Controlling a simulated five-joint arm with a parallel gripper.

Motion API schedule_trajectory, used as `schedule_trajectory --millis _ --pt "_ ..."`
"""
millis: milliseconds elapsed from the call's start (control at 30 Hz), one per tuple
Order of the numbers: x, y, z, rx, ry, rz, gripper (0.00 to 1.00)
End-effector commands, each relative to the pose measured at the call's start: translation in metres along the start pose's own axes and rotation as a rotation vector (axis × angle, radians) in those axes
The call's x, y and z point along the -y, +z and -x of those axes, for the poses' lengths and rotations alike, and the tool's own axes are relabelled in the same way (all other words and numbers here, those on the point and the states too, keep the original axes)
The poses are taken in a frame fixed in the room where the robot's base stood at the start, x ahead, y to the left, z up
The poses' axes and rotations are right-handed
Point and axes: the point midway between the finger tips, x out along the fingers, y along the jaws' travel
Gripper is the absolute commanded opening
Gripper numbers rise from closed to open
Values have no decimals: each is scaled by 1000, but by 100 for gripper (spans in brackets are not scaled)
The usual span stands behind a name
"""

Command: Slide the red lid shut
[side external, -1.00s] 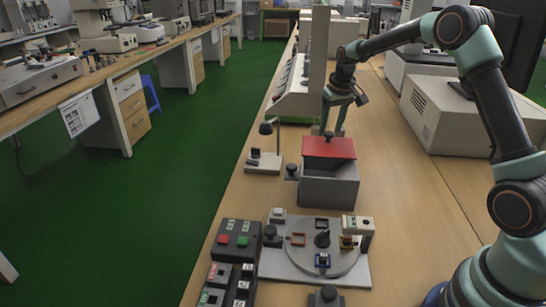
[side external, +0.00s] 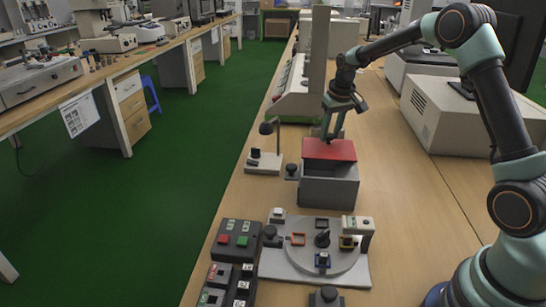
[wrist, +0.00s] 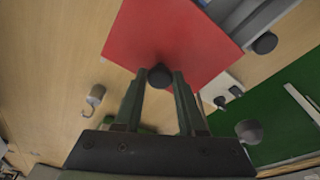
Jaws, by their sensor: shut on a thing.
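The red lid (side external: 329,150) covers the far part of the grey box (side external: 328,193) in the side view. The near part of the box is open, with its dark inside showing. In the wrist view the red lid (wrist: 185,35) fills the top middle, with a dark round knob (wrist: 160,76) near its edge. My gripper (side external: 329,137) is at the far edge of the lid. In the wrist view my gripper (wrist: 160,78) has its two fingers on either side of the knob, shut on it. Part of the grey box (wrist: 235,15) shows beyond the lid.
A grey plate with a round dial (side external: 322,245) lies in front of the box. A black button box (side external: 236,240) is at its left. A small lamp stand (side external: 264,162) and a black knob (side external: 291,171) stand left of the box. The table right of the box is clear.

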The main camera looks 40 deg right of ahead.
Motion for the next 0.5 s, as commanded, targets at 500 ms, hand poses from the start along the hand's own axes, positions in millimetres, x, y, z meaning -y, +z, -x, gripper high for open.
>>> schedule_trajectory --millis 500 --pt "22 36 9 -4 -8 1 13"
